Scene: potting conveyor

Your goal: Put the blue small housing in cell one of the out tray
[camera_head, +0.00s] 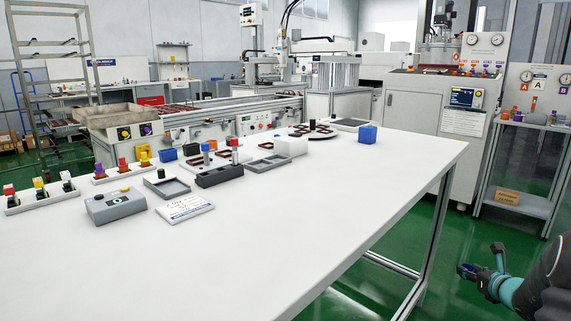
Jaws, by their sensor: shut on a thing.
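My gripper (484,272) is at the lower right, over the green floor and clear of the table's right side. It is shut on a small dark blue piece (466,270), which looks like the blue small housing; the fingers hide much of it. Shallow grey trays, one at the table's middle (268,164) and one nearer (167,188), lie on the white table, apart from my gripper. I cannot tell which tray is the out tray, and no cell numbers are readable.
The white table (330,215) is bare in front and on the right. A blue box (367,134) stands near its far right corner. A grey control box (115,206), a label card (185,209) and a dark block holder (220,176) stand on the left half. A shelf cart (520,170) is at right.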

